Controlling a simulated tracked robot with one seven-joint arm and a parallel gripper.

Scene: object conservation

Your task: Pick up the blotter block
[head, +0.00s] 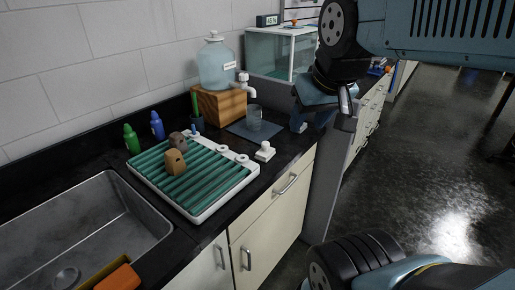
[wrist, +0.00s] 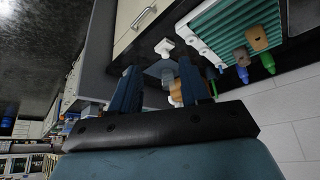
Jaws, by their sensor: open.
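A small white block with a round knob on top, which looks like the blotter block (head: 265,152), stands on the dark counter near its front edge, right of the green-slatted tray. It also shows in the wrist view (wrist: 165,48), beyond the fingertips. My gripper (head: 322,112) is above the counter's right end, to the right of and apart from the block. In the wrist view my gripper (wrist: 158,76) has its two fingers spread with nothing held between them.
The white tray (head: 207,218) holds two brown lumps (head: 175,162). A clear glass (head: 254,124) stands on a blue mat (head: 236,130). Behind are a water jug (head: 216,65) on a wooden box (head: 222,107) and two bottles (head: 132,139). A sink (head: 85,235) lies left.

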